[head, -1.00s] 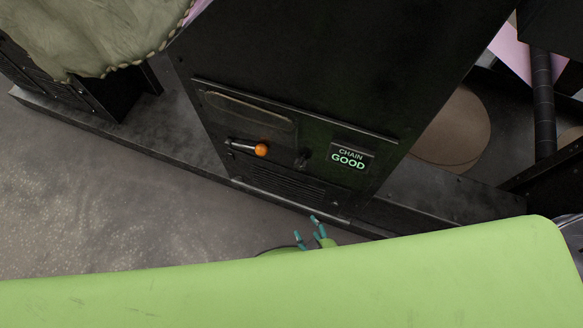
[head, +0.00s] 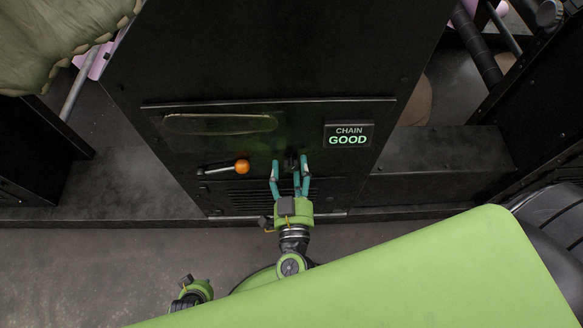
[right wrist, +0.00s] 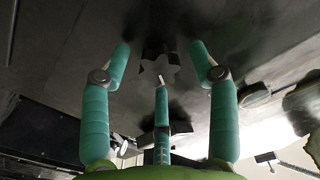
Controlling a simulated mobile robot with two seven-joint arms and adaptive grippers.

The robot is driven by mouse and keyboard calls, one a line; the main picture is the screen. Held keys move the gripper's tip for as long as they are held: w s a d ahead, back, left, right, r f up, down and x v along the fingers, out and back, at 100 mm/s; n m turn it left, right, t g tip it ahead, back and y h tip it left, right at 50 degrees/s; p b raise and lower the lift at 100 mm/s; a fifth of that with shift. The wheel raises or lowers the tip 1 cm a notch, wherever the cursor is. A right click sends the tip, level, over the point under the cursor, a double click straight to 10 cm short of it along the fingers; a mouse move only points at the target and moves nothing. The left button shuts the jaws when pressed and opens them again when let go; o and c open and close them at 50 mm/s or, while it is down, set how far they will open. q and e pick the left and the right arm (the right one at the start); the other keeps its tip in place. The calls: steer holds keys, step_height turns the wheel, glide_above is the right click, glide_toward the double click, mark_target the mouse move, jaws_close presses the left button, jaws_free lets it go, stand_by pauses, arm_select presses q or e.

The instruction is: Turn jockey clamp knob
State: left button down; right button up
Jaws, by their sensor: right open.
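The small dark clamp knob (head: 290,161) is on the black machine panel, below the CHAIN GOOD display. In the right wrist view the knob (right wrist: 160,66) shows as a dark lobed shape straight ahead. My right gripper (head: 290,166) is open, its teal fingers pointing at the panel. In the right wrist view two fingers of the right gripper (right wrist: 160,50) stand to the left and right of the knob, with a third finger below it. Gaps show beside the knob, and I cannot tell whether any finger touches it.
A lever with an orange ball (head: 242,166) is left of the knob, close to the fingers. The green-lit CHAIN GOOD display (head: 348,135) is above right. A vented grille lies below the knob. A dark base ledge (head: 420,165) runs along the machine's foot.

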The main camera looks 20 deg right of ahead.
steer(key=shift+w, duration=0.25)
steer(key=shift+c, duration=0.4)
steer(key=c, duration=1.1)
